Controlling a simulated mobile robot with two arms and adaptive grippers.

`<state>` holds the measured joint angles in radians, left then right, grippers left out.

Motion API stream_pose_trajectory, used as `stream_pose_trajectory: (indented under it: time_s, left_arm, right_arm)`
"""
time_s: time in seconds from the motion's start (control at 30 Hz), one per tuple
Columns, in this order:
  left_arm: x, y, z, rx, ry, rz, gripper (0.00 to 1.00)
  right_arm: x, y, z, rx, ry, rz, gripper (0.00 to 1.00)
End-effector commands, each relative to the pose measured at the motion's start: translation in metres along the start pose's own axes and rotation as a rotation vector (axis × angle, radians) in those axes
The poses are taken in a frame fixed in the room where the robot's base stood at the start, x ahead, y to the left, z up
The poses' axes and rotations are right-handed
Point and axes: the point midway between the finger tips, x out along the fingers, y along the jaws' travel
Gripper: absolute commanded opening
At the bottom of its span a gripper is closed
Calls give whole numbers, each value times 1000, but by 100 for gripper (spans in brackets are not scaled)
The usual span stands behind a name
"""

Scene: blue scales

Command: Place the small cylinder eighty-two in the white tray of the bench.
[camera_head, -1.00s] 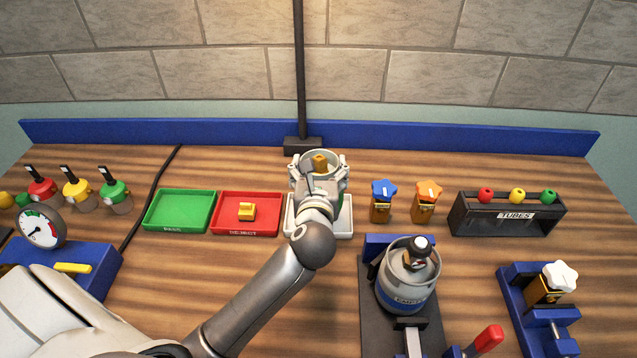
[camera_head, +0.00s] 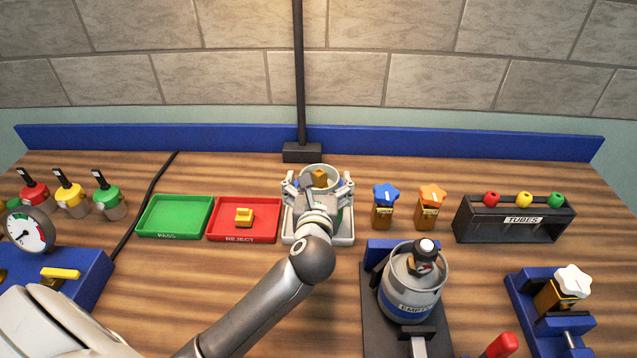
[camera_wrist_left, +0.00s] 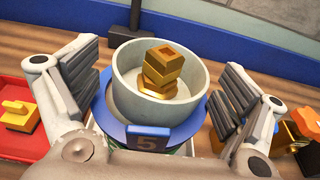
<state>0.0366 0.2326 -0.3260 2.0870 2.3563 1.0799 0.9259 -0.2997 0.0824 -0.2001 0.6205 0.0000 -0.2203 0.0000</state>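A small cylinder with a pale grey collar (camera_head: 334,186) and a brass valve stands upright at the white tray (camera_head: 343,239). The wrist view shows the collar (camera_wrist_left: 126,98) from above, with a blue rim and a blue tag reading 5 below it. No eighty-two is legible. My left gripper (camera_head: 319,184) reaches over the tray with its fingers on either side of the collar. In the wrist view its fingers (camera_wrist_left: 155,85) are spread, with gaps to the collar on both sides. The arm hides much of the cylinder's body and the tray's middle. My right gripper is out of view.
Left of the white tray are a red REJECT tray (camera_head: 262,232) holding a yellow block and a green PASS tray (camera_head: 174,217). To the right stand blue-knobbed (camera_head: 384,208) and orange-knobbed (camera_head: 429,208) valves, a tubes rack (camera_head: 510,224) and a clamped EMPTY cylinder (camera_head: 410,302).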

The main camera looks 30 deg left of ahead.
Motion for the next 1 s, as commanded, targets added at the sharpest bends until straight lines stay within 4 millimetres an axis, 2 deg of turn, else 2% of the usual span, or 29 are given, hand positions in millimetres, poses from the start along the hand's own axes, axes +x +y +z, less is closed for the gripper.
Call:
stream_pose_trajectory:
  time_s: [0.33, 0.43, 0.57, 0.8, 1.0]
  left_arm:
    - [-1, 0, 4, 0, -2, 0, 96]
    - [-10, -1, 0, -1, 1, -3, 96]
    - [-33, 0, 0, -4, 2, -2, 96]
    - [-85, 0, -1, -3, 2, -2, 96]
    - [-113, -1, 0, -1, 1, -2, 96]
  right_arm:
    - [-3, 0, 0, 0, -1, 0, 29]
    - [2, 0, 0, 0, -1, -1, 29]
    - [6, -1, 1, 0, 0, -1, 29]
    - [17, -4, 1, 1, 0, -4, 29]
    - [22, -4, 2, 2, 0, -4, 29]
